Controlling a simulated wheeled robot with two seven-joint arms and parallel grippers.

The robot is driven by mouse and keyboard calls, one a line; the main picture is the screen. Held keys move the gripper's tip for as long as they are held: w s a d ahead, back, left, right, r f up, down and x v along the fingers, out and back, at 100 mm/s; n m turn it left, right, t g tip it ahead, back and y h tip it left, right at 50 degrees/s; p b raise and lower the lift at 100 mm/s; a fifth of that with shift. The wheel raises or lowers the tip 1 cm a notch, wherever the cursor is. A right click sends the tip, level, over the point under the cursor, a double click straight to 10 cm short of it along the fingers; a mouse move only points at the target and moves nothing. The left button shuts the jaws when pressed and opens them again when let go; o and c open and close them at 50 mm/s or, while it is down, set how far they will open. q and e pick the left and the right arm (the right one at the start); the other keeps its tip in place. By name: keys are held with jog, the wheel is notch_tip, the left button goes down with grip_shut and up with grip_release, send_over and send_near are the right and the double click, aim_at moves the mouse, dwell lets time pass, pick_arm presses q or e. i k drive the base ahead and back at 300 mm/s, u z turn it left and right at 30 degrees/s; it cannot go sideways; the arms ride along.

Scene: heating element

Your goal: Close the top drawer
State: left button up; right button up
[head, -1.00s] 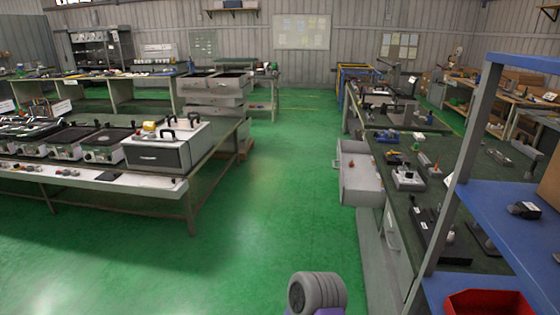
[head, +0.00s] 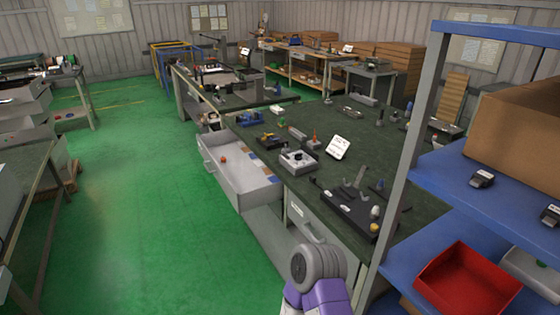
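A light grey top drawer (head: 240,178) stands pulled out from the left side of the dark green-topped workbench (head: 330,165) in the middle of the head view. Its inside is visible and holds a small orange-red item and flat pieces in blue and brown along the bench side. A jointed part of my arm, grey and purple, shows at the bottom centre, nearer to me than the drawer. Neither gripper is in the frame, so I cannot see whether they are open or shut.
A closed grey front with a handle (head: 312,232) is nearer on the same bench. A blue shelf rack (head: 395,190) with a red bin (head: 465,282) stands close on the right. Green floor (head: 135,215) left of the drawer is clear. Other benches stand at the far left.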

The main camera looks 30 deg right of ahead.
aim_at(247, 183)
jog(key=z, duration=0.1)
jog(key=i, duration=2.2)
jog(key=z, duration=1.2)
jog(key=i, duration=0.5)
jog(key=z, duration=0.35)
